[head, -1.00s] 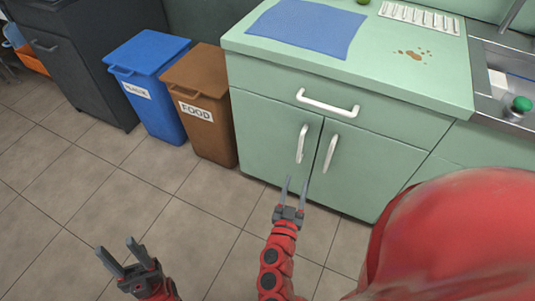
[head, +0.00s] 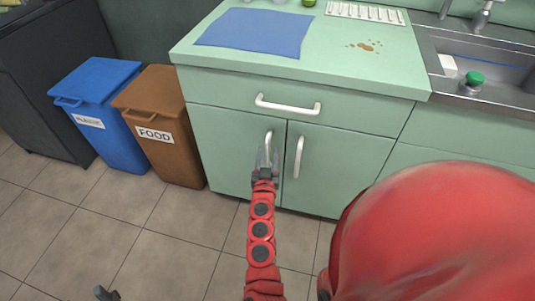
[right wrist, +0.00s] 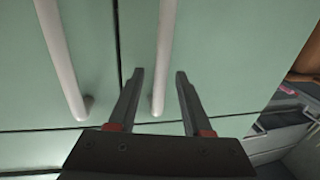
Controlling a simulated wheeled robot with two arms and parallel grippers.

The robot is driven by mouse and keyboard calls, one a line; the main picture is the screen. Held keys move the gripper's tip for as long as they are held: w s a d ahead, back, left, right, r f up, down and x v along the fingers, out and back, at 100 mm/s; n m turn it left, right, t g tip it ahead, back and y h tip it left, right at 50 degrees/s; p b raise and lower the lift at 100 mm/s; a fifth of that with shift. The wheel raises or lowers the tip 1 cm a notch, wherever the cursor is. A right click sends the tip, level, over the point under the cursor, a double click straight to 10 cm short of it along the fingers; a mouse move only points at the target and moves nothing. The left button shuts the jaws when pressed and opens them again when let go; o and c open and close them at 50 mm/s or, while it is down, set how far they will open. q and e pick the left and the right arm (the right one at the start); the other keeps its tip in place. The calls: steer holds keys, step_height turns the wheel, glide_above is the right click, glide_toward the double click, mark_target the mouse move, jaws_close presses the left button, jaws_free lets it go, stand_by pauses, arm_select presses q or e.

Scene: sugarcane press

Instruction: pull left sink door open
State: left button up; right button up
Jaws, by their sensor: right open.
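The left door (head: 226,145) of the green cabinet is closed, with a white upright handle (head: 268,146) near its right edge. My right gripper (head: 266,160) is open at the lower part of this handle. In the right wrist view the fingers (right wrist: 160,95) stand on both sides of the handle (right wrist: 164,50), with a gap to each; contact cannot be told. The right door's handle (right wrist: 62,60) is outside the fingers. Only a dark tip of my left gripper (head: 106,293) shows at the bottom edge.
The closed right door (head: 345,170) has its own handle (head: 298,157). A drawer handle (head: 288,105) sits above both. A brown food bin (head: 160,125) and a blue bin (head: 98,110) stand left of the cabinet. The sink (head: 495,75) is at right. Floor before the left door is clear.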

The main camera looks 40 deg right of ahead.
steer(key=shift+w+d, duration=0.35)
steer(key=shift+w, duration=0.1)
jaws_close()
stand_by(1.2)
